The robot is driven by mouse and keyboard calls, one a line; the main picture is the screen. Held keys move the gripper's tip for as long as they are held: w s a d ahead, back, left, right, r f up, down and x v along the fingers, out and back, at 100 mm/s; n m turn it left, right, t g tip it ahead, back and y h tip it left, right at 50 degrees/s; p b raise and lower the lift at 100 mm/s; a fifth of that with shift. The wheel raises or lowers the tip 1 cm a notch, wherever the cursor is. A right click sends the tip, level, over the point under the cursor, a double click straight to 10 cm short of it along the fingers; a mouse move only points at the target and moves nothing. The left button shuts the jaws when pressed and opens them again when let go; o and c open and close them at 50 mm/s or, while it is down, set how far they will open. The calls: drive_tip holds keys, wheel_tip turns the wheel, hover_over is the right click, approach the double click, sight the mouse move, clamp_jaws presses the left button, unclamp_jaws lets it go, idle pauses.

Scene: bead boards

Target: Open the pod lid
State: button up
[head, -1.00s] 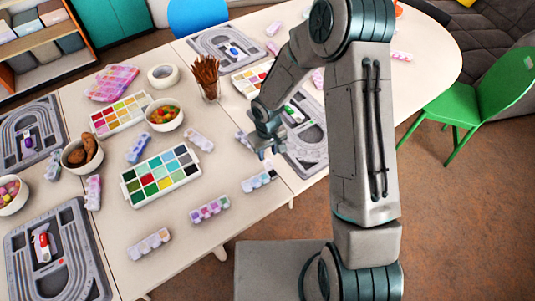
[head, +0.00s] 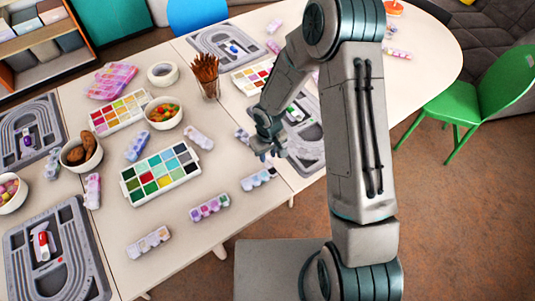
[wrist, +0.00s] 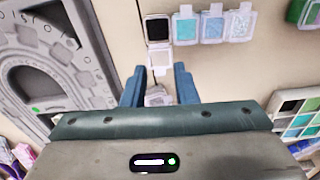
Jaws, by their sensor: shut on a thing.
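The pod strip (wrist: 212,27) lies in a row at the top of the wrist view, with black, teal, pale blue and glittery pods. In the head view the strip (head: 256,179) lies near the table's front edge, just below my gripper (head: 266,157). At its left end, the black pod (wrist: 157,28) has a whitish lid flap (wrist: 160,59) extending from it toward my gripper. The blue fingers of my gripper (wrist: 160,75) stand on either side of this flap and are shut on it. A pale piece (wrist: 157,96) shows between the fingers, partly hidden by the gripper body.
A grey bead board (wrist: 50,50) lies left of the gripper in the wrist view. A paint palette (head: 160,175), other pod strips (head: 210,207), bowls (head: 164,113) and a pencil cup (head: 209,82) stand on the table. The table between palette and strip is clear.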

drive_tip(key=b, duration=0.1)
drive_tip(key=t+b, duration=0.1)
drive_tip(key=b, duration=0.1)
drive_tip(key=shift+s+d+f+y, duration=0.2)
drive_tip(key=shift+s+f+y, duration=0.1)
drive_tip(key=shift+s, duration=0.05)
drive_tip(key=shift+s+d+r+t+b, duration=0.1)
drive_tip(key=shift+s+r+t+b, duration=0.2)
drive_tip(key=shift+b, duration=0.6)
drive_tip(key=shift+w, duration=0.1)
drive_tip(key=o, duration=0.7)
drive_tip(key=shift+c, duration=0.2)
wheel_tip(320, 180, up, 14)
drive_tip(key=s+d+p, duration=0.1)
drive_tip(key=s+p, duration=0.1)
drive_tip(key=p, duration=0.1)
drive_tip(key=shift+s+d+f, duration=0.2)
drive_tip(key=shift+s+d, duration=0.05)
drive_tip(key=shift+s, duration=0.1)
